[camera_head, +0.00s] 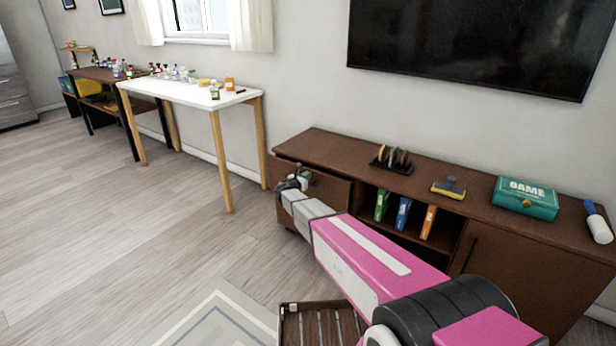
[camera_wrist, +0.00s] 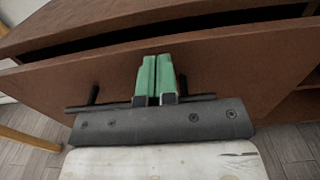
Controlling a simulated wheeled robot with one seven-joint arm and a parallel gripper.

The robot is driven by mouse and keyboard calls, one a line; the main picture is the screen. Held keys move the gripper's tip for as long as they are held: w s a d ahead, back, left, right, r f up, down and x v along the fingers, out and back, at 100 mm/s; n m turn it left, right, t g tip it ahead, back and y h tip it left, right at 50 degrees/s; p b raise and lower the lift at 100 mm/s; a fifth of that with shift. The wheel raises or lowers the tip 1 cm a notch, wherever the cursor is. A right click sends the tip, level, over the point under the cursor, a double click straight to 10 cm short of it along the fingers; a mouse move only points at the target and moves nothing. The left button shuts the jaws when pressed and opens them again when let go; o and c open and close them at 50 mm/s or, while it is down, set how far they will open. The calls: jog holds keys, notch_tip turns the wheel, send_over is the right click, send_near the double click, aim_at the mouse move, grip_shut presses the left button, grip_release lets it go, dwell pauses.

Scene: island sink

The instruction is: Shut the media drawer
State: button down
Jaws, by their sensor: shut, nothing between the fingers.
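The media drawer (camera_head: 332,190) is the brown front at the left end of the low wooden console. It stands partly out: the wrist view shows a dark gap above the drawer front (camera_wrist: 240,68). A black bar handle (camera_wrist: 83,107) runs across this front, partly hidden behind my gripper. My gripper (camera_wrist: 158,62) is shut and empty, with its green fingertips pointing at the drawer front just above the handle bar. The tips look at or very near the front; contact is unclear. In the head view my gripper (camera_head: 303,175) is in front of the drawer's left part.
Colored binders (camera_head: 403,213) stand in the open middle shelf. A white table (camera_head: 190,92) is to the left. The floor (camera_head: 130,230) there is clear.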

jog(key=v, duration=1.2)
send_near(323, 175)
jog(key=x, duration=0.7)
jog(key=shift+w+d, duration=0.1)
jog(key=shift+w, duration=0.15)
